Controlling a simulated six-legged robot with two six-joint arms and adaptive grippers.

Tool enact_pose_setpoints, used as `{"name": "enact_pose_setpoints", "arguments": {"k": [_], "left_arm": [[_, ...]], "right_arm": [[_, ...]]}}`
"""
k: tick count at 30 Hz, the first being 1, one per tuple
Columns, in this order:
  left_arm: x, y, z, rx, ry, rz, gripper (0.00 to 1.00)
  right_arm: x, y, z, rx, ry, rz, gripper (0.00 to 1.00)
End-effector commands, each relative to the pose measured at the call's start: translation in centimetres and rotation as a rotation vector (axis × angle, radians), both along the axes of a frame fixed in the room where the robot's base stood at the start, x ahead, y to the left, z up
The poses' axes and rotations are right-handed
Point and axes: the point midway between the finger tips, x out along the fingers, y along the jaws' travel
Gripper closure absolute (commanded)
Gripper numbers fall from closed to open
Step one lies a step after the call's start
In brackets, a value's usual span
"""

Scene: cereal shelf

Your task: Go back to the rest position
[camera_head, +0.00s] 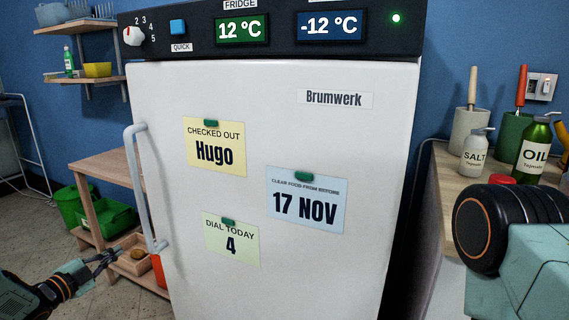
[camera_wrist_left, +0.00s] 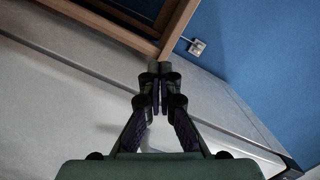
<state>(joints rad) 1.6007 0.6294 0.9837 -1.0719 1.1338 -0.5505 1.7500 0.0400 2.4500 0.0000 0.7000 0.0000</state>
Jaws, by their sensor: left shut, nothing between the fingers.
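My left gripper (camera_head: 108,258) is at the lower left of the head view, left of the fridge door's handle and apart from it. In the left wrist view its fingers (camera_wrist_left: 158,75) are together with nothing between them. A teal and black part of my right arm (camera_head: 515,245) shows at the right edge of the head view; its gripper is out of the picture. The white fridge (camera_head: 300,150) stands in front of me with its door shut. Its pale handle (camera_head: 146,190) runs down the left side of the door.
A wooden side table (camera_head: 95,168) stands left of the fridge, with green bins (camera_head: 108,218) and a small wooden box (camera_head: 135,262) low down. A counter (camera_head: 440,175) at right holds a salt bottle (camera_head: 475,152) and an oil bottle (camera_head: 533,146). Notes hang on the door.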

Motion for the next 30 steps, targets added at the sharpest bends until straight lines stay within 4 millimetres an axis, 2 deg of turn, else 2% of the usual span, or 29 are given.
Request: {"name": "enact_pose_setpoints", "arguments": {"k": [1,5,8,11,15,19,22,27,30], "left_arm": [[-0.6,-0.8,-1.8,-0.084,0.062,0.040,1.00],[-2.9,-3.2,-6.5,-0.309,0.237,0.165,1.00],[-5.9,-6.0,-10.4,-0.476,0.396,0.275,1.00],[-9.9,-9.1,-13.7,-0.620,0.560,0.390,1.00],[-16.9,-13.7,-17.2,-0.768,0.790,0.559,1.00],[-24.4,-17.5,-18.7,-0.843,0.987,0.722,1.00],[-30.5,-19.8,-18.7,-0.863,1.125,0.847,1.00],[-40.9,-22.6,-16.6,-0.820,1.326,1.045,1.00],[-45.9,-23.4,-14.4,-0.757,1.409,1.126,1.00]], "right_arm": [[0.0,0.0,0.1,0.000,0.000,0.000,0.48],[0.0,0.0,0.4,0.000,0.000,0.000,0.48],[0.0,0.0,0.8,0.000,0.000,0.000,0.48],[0.0,0.0,1.3,0.000,0.000,0.000,0.48],[0.0,0.0,2.0,0.000,0.000,0.000,0.48],[0.0,0.0,2.6,0.000,0.000,0.000,0.48],[0.0,0.0,3.2,0.000,0.000,0.000,0.48],[0.0,0.0,4.2,0.000,0.000,0.000,0.48],[0.0,0.0,4.8,0.000,0.000,0.000,0.48]]}}
